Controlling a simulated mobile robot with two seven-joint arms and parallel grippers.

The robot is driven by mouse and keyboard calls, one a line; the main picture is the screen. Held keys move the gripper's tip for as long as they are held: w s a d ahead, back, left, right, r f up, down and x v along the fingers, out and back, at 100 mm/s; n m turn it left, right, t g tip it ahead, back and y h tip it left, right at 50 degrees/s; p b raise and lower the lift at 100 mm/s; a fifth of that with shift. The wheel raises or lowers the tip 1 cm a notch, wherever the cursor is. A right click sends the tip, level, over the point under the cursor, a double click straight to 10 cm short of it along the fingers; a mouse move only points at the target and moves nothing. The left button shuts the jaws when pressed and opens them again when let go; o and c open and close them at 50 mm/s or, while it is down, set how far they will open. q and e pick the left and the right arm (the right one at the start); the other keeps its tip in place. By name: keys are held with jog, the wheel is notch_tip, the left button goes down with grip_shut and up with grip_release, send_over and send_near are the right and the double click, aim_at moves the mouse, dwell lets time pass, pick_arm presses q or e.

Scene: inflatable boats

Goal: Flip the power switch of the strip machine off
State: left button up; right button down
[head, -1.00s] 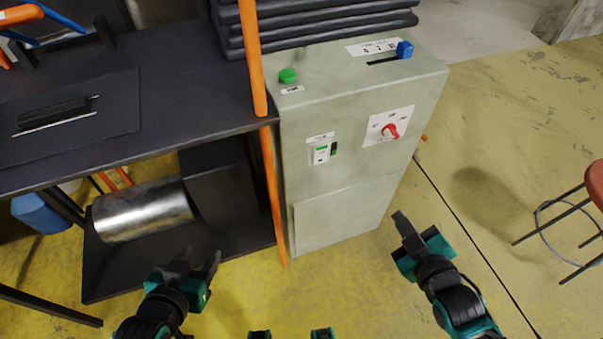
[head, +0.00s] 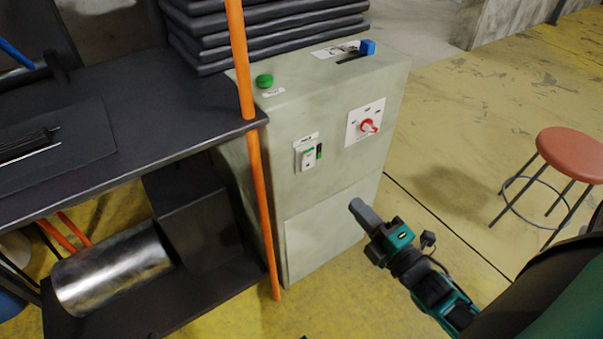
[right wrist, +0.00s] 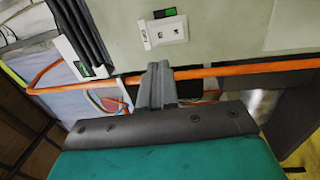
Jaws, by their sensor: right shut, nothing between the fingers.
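The strip machine is a pale grey-green cabinet (head: 335,225). Its front carries a small white switch plate (head: 306,160) with a narrow black and green piece (head: 319,151) beside it, and a red rotary knob (head: 368,126) on a white plate to the right. Which is the power switch I cannot tell for certain. The small plate shows near the top of the right wrist view (right wrist: 166,31). My right gripper (head: 358,208) is shut and empty, in front of the cabinet, below and right of the small plate, apart from it. Its closed fingers (right wrist: 158,85) show in the wrist view. My left gripper is out of view.
An orange post (head: 257,190) stands just left of the cabinet front, beside a dark workbench (head: 150,120). A metal roller (head: 112,268) lies on the lower shelf. A green button (head: 265,81) and blue lever knob (head: 367,47) are on top. A red stool (head: 573,154) stands right; floor between is clear.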

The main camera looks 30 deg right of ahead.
jog(key=shift+a, duration=0.1)
dwell(0.3)
jog(key=b, duration=0.2)
send_near(311, 155)
jog(key=w, duration=0.6)
jog(key=shift+w+a+r, duration=0.25)
jog(key=shift+w+r, duration=0.15)
jog(key=shift+w+r+p, duration=0.15)
jog(key=shift+r+p, duration=0.2)
jog(key=shift+p, duration=0.25)
jog(key=shift+f, duration=0.25)
